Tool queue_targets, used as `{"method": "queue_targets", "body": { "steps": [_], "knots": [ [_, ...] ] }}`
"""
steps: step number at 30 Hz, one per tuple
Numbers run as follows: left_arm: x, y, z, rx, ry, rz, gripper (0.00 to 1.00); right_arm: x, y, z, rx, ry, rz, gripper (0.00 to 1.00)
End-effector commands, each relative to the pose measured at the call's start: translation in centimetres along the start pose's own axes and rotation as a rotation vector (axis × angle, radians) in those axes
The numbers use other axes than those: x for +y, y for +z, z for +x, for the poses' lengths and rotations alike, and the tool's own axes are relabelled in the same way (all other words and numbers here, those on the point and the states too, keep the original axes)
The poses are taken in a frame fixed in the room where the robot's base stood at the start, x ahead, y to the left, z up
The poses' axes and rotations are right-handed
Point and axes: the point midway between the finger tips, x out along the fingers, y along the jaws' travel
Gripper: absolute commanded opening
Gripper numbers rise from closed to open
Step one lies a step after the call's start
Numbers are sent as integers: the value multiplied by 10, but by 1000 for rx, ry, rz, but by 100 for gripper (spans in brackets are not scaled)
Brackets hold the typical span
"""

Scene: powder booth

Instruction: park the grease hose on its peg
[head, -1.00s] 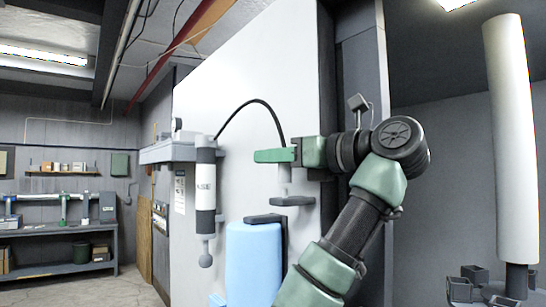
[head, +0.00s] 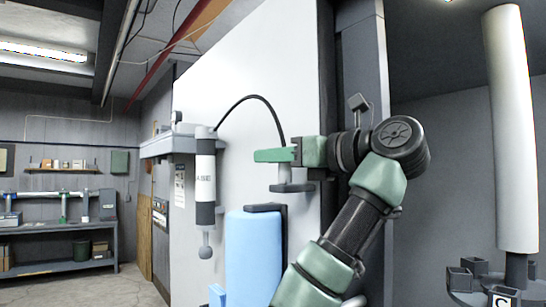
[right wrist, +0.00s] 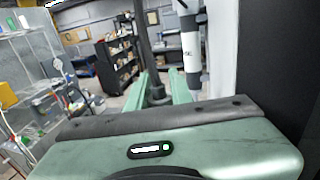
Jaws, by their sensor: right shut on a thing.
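The black grease hose (head: 250,99) arcs from the top of a white-and-grey grease cylinder (head: 205,180) to my right gripper (head: 272,155). That gripper is shut on the hose's end piece (head: 284,173), whose grey cylinder hangs below the fingers. Directly below is a dark wall bracket (head: 292,188) at the peg's place. The end piece nearly meets the bracket; I cannot tell whether it touches or is seated. In the right wrist view, the hose (right wrist: 144,40) rises by the green fingers (right wrist: 160,85). My left gripper is out of view.
A blue container (head: 253,255) stands below the bracket, under a dark holder. A white panel (head: 270,60) is behind. A white post (head: 513,130) rises at the right. A workbench (head: 60,230) is far left.

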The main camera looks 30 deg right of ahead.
Motion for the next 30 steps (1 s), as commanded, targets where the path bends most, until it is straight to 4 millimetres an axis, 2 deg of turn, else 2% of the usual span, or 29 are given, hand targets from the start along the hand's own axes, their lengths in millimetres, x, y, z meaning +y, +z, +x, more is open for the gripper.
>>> {"method": "queue_targets", "body": {
  "steps": [14,15,17,26,30],
  "knots": [
    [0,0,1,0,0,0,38,0,-1,0,-1,0,0,0],
    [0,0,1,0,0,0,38,0,-1,0,-1,0,0,32],
    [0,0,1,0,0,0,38,0,-1,0,-1,0,0,47],
    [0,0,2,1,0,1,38,0,-2,0,0,0,0,47],
    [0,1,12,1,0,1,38,0,-4,-5,-4,-1,-4,47]
  ]
}}
